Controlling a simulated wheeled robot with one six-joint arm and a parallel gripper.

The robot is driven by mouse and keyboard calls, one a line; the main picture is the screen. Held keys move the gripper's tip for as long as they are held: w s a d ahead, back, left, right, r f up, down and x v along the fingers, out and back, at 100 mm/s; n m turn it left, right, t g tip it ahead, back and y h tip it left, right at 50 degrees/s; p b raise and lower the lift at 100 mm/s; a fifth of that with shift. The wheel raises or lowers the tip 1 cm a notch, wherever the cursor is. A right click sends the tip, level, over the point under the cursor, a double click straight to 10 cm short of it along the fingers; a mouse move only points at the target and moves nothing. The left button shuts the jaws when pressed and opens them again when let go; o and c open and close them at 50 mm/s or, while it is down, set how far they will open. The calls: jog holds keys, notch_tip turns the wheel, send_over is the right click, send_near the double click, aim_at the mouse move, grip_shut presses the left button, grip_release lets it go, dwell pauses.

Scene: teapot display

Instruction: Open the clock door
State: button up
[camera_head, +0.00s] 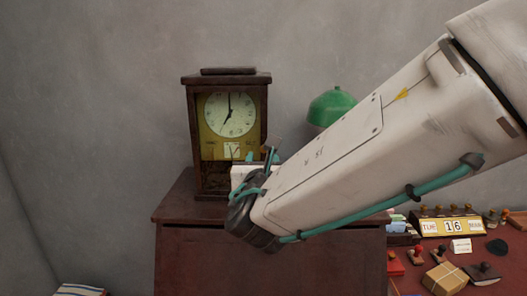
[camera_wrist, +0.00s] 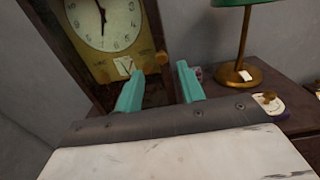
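The clock (camera_head: 187,130) is a dark wooden case standing on a brown cabinet, with a round pale dial above a yellow panel. In the wrist view the clock (camera_wrist: 147,20) fills the upper left, tilted in the picture. A small brass-coloured knob (camera_wrist: 162,57) shows at the right edge of its front. I cannot tell whether the door is fully shut. My gripper (camera_wrist: 160,90) has its two teal fingers apart with nothing between them, below the knob in the wrist view. In the head view my gripper (camera_head: 262,157) is in front of the clock's lower right, partly hidden by my wrist.
The cabinet (camera_head: 172,205) carries the clock and a green-shaded lamp (camera_head: 330,105) to its right. The lamp's brass base (camera_wrist: 240,75) is right of my fingers. A red desk at the lower right holds stamps, a parcel (camera_head: 446,278) and a calendar (camera_head: 452,226).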

aim_at(263, 151)
jog(key=w, duration=0.5)
jog(key=shift+w+d, duration=0.2)
jog(key=shift+w, duration=0.15)
grip_shut()
